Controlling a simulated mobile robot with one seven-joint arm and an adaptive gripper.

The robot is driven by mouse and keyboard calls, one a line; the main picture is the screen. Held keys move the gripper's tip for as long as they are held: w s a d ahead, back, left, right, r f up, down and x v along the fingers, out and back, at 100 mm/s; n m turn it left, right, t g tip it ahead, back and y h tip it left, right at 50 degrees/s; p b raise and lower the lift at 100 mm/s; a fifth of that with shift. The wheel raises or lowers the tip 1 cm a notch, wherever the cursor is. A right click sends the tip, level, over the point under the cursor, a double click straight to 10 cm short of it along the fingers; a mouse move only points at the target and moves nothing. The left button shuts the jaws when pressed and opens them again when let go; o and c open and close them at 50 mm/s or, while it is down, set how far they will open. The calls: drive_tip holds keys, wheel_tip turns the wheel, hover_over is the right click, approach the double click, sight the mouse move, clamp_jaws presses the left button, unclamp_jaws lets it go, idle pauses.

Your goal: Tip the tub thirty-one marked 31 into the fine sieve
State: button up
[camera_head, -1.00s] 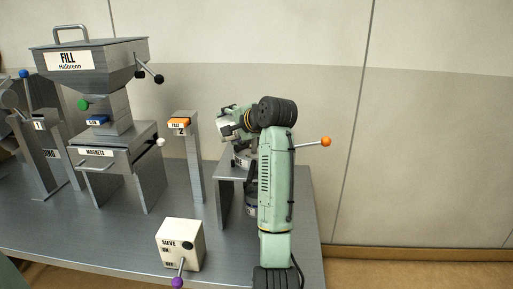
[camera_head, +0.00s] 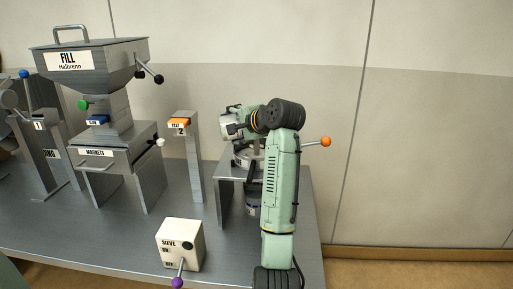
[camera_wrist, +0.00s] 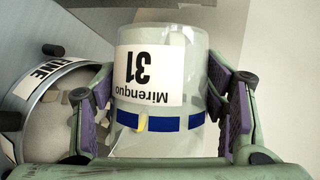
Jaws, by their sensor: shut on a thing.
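My gripper (camera_wrist: 165,100) is shut on the tub marked 31 (camera_wrist: 193,75), with a purple-padded finger on each side. The tub is translucent with a blue band, and its "Mirenquo 31" label reads upside down in the wrist view. A small yellowish piece shows at the band; how full the tub is, I cannot tell. The fine sieve (camera_wrist: 22,85), a round metal-rimmed pan labelled FINE, lies left of the tub in the wrist view. Pale material or mesh shows inside it. In the head view my arm partly hides the sieve area.
The small stand (camera_head: 228,190) under the sieve area is at the bench's right end. A white SIEVE switch box (camera_head: 181,245) with a purple-knobbed lever stands in front. The FILL hopper (camera_head: 95,62) and an orange-topped post (camera_head: 187,155) are to the left. An orange-knobbed lever (camera_head: 325,141) sticks out right.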

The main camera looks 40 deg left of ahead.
drive_tip(key=shift+w+d+f+m+y, duration=0.1)
drive_tip(key=shift+w+f+m+y, duration=0.1)
drive_tip(key=shift+m+y, duration=0.1)
idle(0.5)
drive_tip(key=shift+w+d+r+m+g+y, duration=0.3)
drive_tip(key=shift+w+r+m+g+y, duration=0.15)
drive_tip(key=shift+m, duration=0.2)
drive_tip(key=shift+w+d+r+m+g+y, duration=0.25)
drive_tip(key=shift+d+r+m+y, duration=0.1)
drive_tip(key=shift+m+y, duration=0.25)
idle(2.0)
